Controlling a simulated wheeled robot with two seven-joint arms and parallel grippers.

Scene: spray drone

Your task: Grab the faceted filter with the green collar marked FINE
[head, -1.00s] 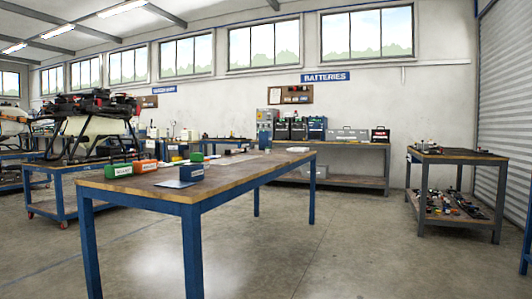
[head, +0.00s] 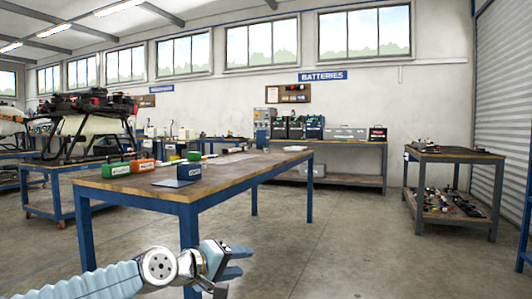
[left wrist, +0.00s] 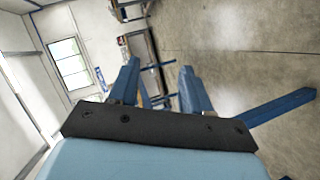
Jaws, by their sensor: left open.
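No faceted filter with a green collar marked FINE can be made out in either view. The left wrist view shows both fingers (left wrist: 158,85) spread apart and empty. My right gripper is out of view.
A drone (head: 85,115) stands at left. A battery bench (head: 345,142) is behind; a cart (head: 455,155) is at right. Floor between is clear.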

